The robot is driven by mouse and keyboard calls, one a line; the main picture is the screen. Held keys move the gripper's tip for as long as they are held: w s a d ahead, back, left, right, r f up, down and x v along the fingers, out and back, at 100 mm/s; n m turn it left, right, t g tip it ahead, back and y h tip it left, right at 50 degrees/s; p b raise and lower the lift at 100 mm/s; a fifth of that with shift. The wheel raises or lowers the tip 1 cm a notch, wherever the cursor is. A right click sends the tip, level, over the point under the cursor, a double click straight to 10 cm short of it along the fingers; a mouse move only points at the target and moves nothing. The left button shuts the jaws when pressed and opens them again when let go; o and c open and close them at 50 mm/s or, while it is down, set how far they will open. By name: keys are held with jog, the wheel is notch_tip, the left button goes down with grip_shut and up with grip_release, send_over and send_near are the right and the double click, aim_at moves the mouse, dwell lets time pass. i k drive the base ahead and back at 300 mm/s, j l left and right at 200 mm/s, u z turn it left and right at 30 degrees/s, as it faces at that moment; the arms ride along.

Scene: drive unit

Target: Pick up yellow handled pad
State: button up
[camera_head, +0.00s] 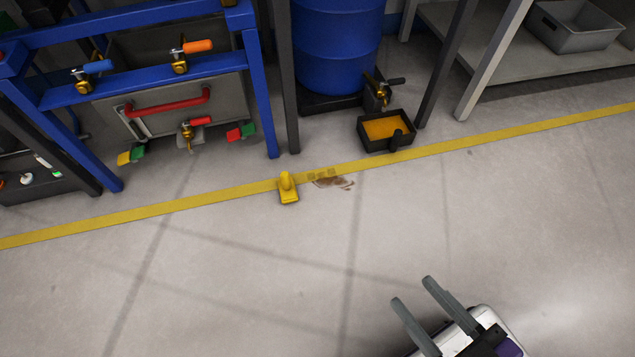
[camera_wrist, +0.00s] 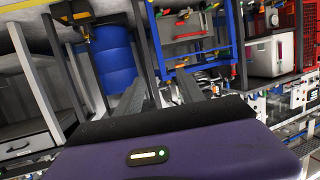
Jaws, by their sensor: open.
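The yellow handled pad (camera_head: 289,196) sits on the grey floor in the head view, at the yellow floor line. Its yellow handle stands up from a flat base. My gripper (camera_head: 412,297) is at the lower right of the head view, apart from the pad. Its two grey fingers are spread with nothing between them. In the wrist view my gripper's fingers (camera_wrist: 172,95) point toward the blue frame and barrel. I cannot make out the pad in the wrist view.
A brown stain (camera_head: 333,183) marks the floor right of the pad. A black tray with orange liquid (camera_head: 385,128) stands by a blue barrel (camera_head: 335,45). A blue frame (camera_head: 150,80) with valves stands behind at left. A grey bin (camera_head: 575,30) is on a shelf. Open floor lies in front.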

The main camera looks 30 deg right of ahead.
aim_at(287, 185)
jog(key=i+j+u, duration=0.3)
jog(key=i, duration=0.4)
jog(key=i+u, duration=0.25)
jog(key=i, duration=0.5)
